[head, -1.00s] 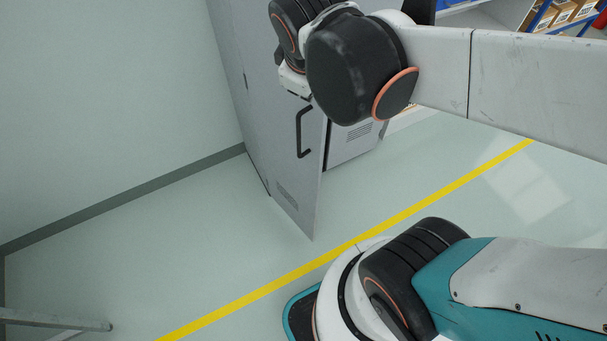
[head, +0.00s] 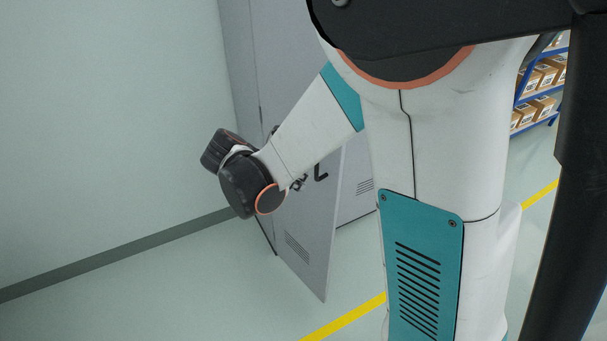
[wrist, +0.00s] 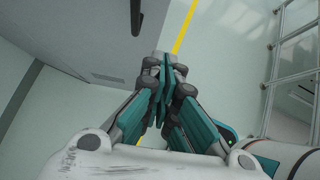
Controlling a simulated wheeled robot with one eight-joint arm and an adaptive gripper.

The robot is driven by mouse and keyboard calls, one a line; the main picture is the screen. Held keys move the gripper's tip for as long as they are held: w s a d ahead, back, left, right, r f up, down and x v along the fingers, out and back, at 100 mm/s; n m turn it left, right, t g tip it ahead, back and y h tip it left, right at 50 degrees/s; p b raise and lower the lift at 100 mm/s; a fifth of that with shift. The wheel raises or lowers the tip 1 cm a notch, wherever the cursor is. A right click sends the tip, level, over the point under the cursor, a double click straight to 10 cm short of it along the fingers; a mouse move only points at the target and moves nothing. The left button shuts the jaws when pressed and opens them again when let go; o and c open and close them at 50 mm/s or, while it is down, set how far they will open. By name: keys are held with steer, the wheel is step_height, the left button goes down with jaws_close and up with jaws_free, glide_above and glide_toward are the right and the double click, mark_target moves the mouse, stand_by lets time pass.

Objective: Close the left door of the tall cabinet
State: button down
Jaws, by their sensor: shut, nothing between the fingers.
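The tall grey cabinet (head: 236,60) stands against the wall in the head view. Its left door (head: 315,235) stands open, angled out from the front, with a black handle (head: 321,171) and a low vent. In the wrist view the grey door panel (wrist: 70,35) fills the upper left, with its handle (wrist: 136,16) at the top. My gripper (wrist: 165,72) is shut and empty, its fingertips near the panel's lower right corner in the picture; I cannot tell whether they touch. In the head view my wrist covers part of the door, and the gripper is mostly hidden.
The cabinet's right front (head: 354,185) shows behind the open door. A yellow floor line (head: 345,318) crosses the clear floor. A blue shelf with cardboard boxes (head: 540,80) stands at the far right. Metal framework (wrist: 290,65) shows at the right in the wrist view.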

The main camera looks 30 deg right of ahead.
steer(key=shift+d+r+b+x, duration=0.35)
steer(key=shift+b+x, duration=0.35)
steer(key=shift+x, duration=1.45)
steer(key=shift+d+r+b+x, duration=0.35)
steer(key=shift+b+x, duration=0.35)
steer(key=shift+x, duration=1.4)
steer(key=shift+d+r+b+x, duration=0.35)
steer(key=shift+b+x, duration=0.35)
steer(key=shift+x, duration=1.45)
steer(key=shift+w, duration=0.2)
